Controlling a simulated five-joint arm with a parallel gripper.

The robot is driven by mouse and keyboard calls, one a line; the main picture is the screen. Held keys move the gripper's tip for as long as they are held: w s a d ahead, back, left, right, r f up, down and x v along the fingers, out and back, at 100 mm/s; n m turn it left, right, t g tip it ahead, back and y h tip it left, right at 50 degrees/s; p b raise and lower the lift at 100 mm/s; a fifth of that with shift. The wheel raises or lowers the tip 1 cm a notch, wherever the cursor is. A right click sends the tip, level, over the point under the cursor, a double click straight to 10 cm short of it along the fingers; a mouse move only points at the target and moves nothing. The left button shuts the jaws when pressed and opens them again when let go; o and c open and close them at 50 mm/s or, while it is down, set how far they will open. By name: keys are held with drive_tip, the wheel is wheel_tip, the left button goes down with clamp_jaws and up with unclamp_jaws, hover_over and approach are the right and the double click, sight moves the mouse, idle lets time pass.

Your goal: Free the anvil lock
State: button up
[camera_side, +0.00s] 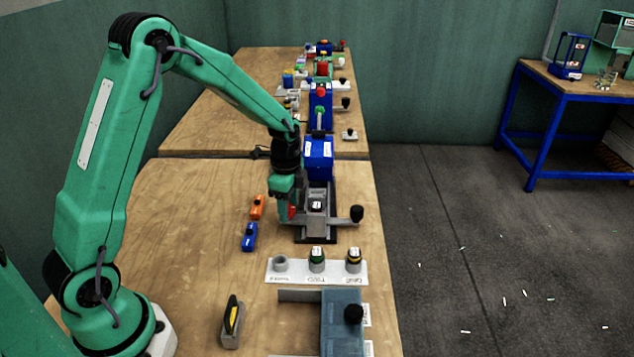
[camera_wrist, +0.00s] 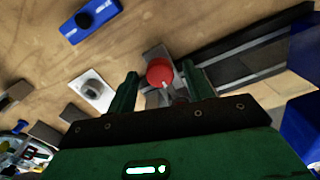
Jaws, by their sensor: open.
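A round red knob (camera_wrist: 160,72) sits on a grey metal part between my fingers in the wrist view. I take it for the anvil lock's knob. In the side view a bit of red (camera_side: 292,212) shows right beside my gripper (camera_side: 285,210), at the left edge of the press base (camera_side: 316,236). My gripper also shows in the wrist view (camera_wrist: 160,80), open, one finger on each side of the knob. I cannot tell if either finger touches it. The blue press (camera_side: 318,160) stands behind the base. A black-knobbed handle (camera_side: 356,213) sticks out to the right.

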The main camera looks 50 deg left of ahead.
drive_tip(key=c, duration=1)
